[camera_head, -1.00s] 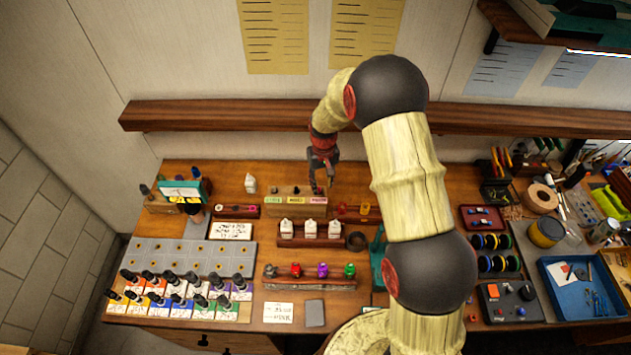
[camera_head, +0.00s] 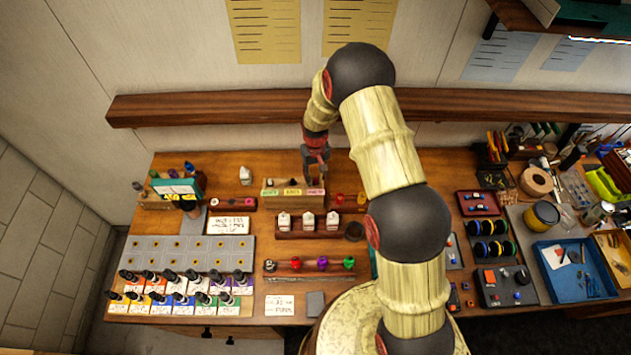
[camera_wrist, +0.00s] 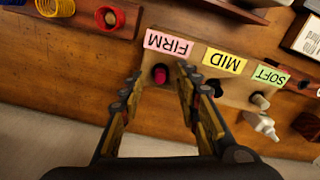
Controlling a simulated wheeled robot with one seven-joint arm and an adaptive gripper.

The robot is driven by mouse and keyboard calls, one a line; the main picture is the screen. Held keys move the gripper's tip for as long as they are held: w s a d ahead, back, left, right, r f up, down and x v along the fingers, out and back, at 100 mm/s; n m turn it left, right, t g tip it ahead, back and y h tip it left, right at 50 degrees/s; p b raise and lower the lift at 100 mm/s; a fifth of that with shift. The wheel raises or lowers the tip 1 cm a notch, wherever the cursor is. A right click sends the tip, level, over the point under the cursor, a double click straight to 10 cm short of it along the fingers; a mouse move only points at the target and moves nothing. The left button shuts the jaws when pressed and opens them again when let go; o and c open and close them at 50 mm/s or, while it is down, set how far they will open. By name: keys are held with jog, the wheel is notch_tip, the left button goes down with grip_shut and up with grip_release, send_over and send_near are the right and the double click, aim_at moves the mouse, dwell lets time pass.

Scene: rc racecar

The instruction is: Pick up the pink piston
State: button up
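The pink piston (camera_wrist: 160,74) stands in a hole of the wooden holder (camera_wrist: 208,58) in the wrist view, in front of the pink FIRM label (camera_wrist: 168,43). My gripper (camera_wrist: 159,79) is open, with one finger on each side of the piston. I cannot tell whether either finger touches it. In the head view my gripper (camera_head: 316,172) is over the right end of the holder (camera_head: 280,183), and the piston is hidden there.
Yellow (camera_wrist: 55,7) and red (camera_wrist: 110,17) coils stand on a wooden rack left of the holder in the wrist view. In the head view, a wooden shelf (camera_head: 200,108) runs along the wall behind the bench.

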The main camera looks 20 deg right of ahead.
jog(key=shift+f, duration=0.25)
jog(key=shift+c, duration=1.1)
grip_shut()
